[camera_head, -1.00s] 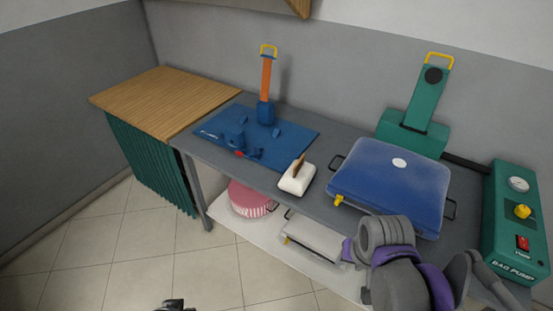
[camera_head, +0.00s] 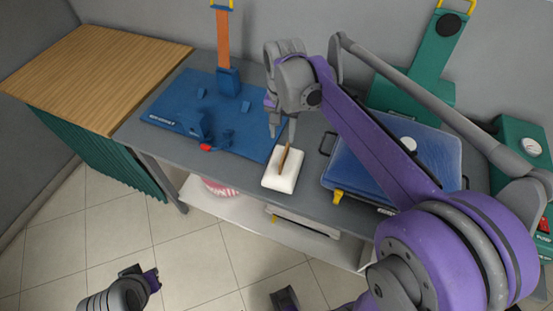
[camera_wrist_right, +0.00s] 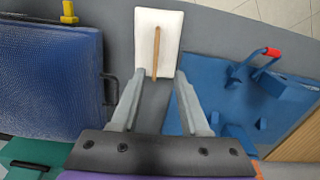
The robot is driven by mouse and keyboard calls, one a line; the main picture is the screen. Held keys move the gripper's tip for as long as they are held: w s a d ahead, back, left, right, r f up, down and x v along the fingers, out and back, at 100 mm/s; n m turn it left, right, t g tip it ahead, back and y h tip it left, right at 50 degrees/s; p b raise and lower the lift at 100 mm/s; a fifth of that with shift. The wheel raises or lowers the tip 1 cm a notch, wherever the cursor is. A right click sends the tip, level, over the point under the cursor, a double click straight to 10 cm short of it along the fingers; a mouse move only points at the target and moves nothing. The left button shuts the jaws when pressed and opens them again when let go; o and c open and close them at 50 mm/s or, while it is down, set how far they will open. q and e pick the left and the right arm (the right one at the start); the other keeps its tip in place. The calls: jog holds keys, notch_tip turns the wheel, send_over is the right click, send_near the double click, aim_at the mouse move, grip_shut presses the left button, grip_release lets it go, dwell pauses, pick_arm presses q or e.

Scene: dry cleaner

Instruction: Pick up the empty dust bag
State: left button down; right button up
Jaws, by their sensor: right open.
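A blue mat (camera_head: 180,108) with blue fixtures lies left of the white thing. A padded blue case (camera_head: 364,172) with a yellow tap stands close on its right. Green equipment (camera_head: 410,92) is behind. A lower shelf (camera_head: 246,217) holds a pink-striped round thing (camera_head: 219,187).

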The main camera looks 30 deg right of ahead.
aim_at(284, 152)
jog(key=f, duration=0.3)
jog(key=shift+s+f, duration=0.3)
jog(key=shift+f, duration=0.1)
jog(key=f, duration=0.5)
jog(key=shift+d+f, duration=0.25)
jog(key=shift+f, duration=0.05)
grip_shut()
dwell(0.8)
